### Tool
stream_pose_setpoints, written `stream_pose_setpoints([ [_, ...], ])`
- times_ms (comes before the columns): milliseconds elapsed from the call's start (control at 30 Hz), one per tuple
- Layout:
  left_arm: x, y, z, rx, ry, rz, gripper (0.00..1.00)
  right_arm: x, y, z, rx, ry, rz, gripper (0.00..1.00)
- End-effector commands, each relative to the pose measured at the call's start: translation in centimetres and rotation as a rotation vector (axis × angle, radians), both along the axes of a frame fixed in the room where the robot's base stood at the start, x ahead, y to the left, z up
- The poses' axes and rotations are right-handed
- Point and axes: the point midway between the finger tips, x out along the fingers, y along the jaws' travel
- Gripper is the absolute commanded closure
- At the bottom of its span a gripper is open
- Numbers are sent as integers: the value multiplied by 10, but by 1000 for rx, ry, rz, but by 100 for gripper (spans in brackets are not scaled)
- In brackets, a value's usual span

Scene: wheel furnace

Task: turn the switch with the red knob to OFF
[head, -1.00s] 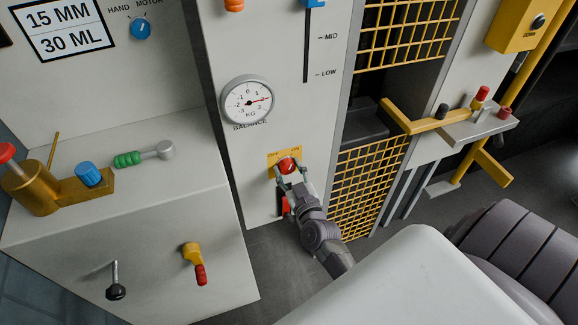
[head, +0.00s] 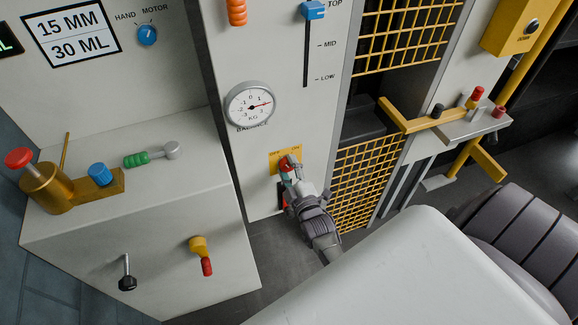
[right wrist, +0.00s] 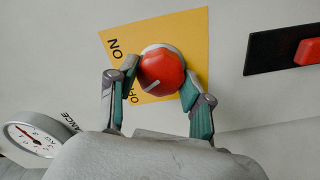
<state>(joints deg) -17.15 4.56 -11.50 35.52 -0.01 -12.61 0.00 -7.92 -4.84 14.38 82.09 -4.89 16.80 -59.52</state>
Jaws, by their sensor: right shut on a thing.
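The red knob (right wrist: 163,70) sits on a yellow plate (right wrist: 192,38) marked ON and OFF in the right wrist view. Its short white mark lies at its lower left, towards the OFF lettering. My right gripper (right wrist: 160,78) is shut on the knob, one finger on each side. In the head view the red knob (head: 283,164) is partly hidden by my right gripper (head: 289,164), and the yellow plate (head: 275,156) shows around it on the pale panel. My left gripper is not in view.
A black plate with a red button (right wrist: 308,51) is beside the yellow plate; in the head view it is mostly behind my gripper. The balance dial (head: 250,105) is above. A yellow mesh guard (head: 365,185) stands close to the right.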

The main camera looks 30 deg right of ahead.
Motion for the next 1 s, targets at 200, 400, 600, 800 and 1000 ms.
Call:
stream_pose_setpoints([
  [200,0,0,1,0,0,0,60,0,1,0,-92,21,1,85],
  [400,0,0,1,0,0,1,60,0,1,0,-129,31,0,85],
  [600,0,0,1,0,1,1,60,0,1,-1,-140,34,1,85],
  [800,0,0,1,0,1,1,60,0,1,-1,-140,34,1,85],
  [1000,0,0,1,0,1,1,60,0,1,-1,-139,34,0,26],
])
